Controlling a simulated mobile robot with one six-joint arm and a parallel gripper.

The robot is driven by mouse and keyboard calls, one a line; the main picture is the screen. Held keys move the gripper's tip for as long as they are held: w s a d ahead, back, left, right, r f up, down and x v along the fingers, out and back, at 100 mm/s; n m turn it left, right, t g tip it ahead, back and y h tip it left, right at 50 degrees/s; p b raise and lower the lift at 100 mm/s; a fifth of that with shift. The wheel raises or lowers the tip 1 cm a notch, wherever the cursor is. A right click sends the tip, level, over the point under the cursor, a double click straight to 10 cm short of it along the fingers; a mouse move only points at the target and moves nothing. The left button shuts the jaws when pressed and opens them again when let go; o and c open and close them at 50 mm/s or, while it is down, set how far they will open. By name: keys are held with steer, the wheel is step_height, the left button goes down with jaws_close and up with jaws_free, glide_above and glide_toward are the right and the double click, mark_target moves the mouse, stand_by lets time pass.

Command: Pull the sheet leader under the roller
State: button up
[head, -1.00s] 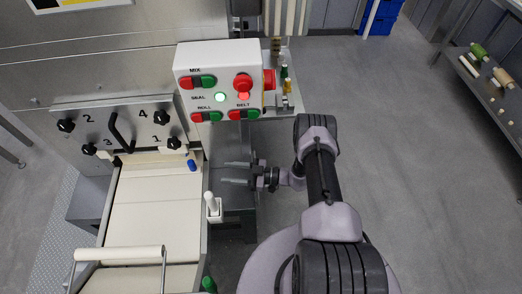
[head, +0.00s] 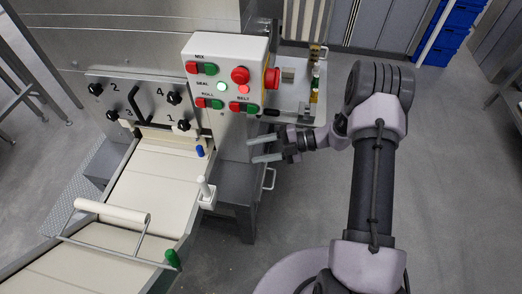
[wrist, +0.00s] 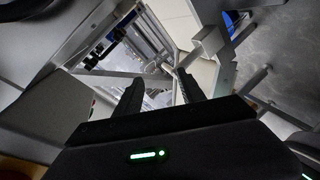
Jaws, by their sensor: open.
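A pale strip (head: 170,139) shows at the belt's upper end, below the knob panel. I cannot tell whether it is the sheet leader. A small blue piece (head: 199,151) sits at the belt's right edge near that end. My gripper (head: 250,151) is open and empty, its fingers pointing left, to the right of the belt and below the control box. In the wrist view its dark fingers (wrist: 158,82) are apart with nothing between them.
The white control box (head: 228,75) with red and green buttons stands above my gripper. A small shelf (head: 290,95) with bottles is beside it. The floor to the right is open.

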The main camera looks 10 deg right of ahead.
mark_target(197, 145)
steer(key=w+a+n+t+p, duration=0.3)
steer(key=w+a+n+t, duration=0.25)
steer(key=a, duration=0.45)
steer(key=a+f+n+t+h+p, duration=0.3)
steer(key=f+n+t+h, duration=0.1)
steer(key=f+n+h, duration=0.4)
steer(key=shift+n+y, duration=0.45)
steer(key=shift+y, duration=0.25)
steer(key=b+x, duration=0.2)
steer(key=x, duration=0.3)
steer(key=f+b+x, duration=0.1)
steer(key=b+x, duration=0.1)
steer(key=x, duration=0.4)
steer(key=s+b+x, duration=0.1)
steer(key=b+x, duration=0.1)
steer(key=x, duration=0.4)
steer(key=shift+f, duration=0.45)
steer(key=shift+w+a, duration=0.25)
steer(key=shift+w, duration=0.05)
jaws_close()
